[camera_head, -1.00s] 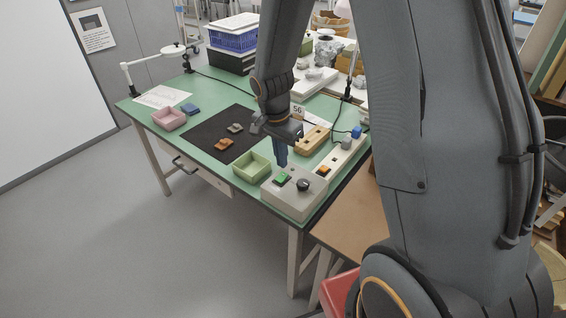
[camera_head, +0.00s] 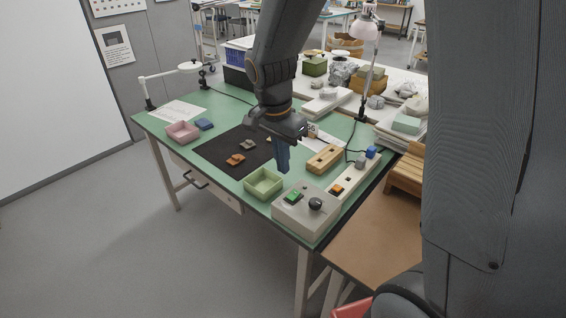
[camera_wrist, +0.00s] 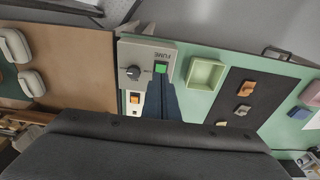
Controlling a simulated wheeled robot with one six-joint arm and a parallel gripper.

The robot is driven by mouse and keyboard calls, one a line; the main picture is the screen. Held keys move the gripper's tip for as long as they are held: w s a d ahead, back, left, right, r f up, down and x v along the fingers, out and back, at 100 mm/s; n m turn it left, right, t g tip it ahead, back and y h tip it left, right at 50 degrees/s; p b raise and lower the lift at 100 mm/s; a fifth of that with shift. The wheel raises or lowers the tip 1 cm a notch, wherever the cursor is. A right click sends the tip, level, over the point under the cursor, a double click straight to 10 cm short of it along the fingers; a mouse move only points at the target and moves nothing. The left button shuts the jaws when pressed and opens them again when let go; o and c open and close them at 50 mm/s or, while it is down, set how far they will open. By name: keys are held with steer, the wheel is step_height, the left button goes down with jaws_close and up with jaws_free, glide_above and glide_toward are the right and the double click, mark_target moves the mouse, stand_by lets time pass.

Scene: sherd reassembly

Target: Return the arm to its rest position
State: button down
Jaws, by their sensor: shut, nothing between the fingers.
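My gripper (camera_head: 283,160) hangs fingers-down above the green table (camera_head: 226,120), near the fume box and the green tray. Its fingers are shut with nothing between them. In the wrist view the dark blue fingers (camera_wrist: 166,104) point towards the fume box (camera_wrist: 148,58). An orange-brown sherd (camera_head: 236,159) and a grey sherd (camera_head: 248,144) lie apart on the black mat (camera_head: 215,151). My upper arm covers part of the table's far side in the head view.
The grey fume box (camera_head: 304,208) has a green switch and a black knob. Beside it stand a green tray (camera_head: 263,183), a wooden block (camera_head: 324,158) and a white power strip (camera_head: 352,180). A pink tray (camera_head: 182,132) and a lamp (camera_head: 366,30) stand farther off. Open floor lies left.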

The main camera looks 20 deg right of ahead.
steer(key=s+d+f+n+y, duration=0.1)
steer(key=s+d+n, duration=0.3)
steer(key=s+n, duration=0.7)
steer(key=shift+s+f, duration=0.2)
steer(key=shift+s, duration=0.5)
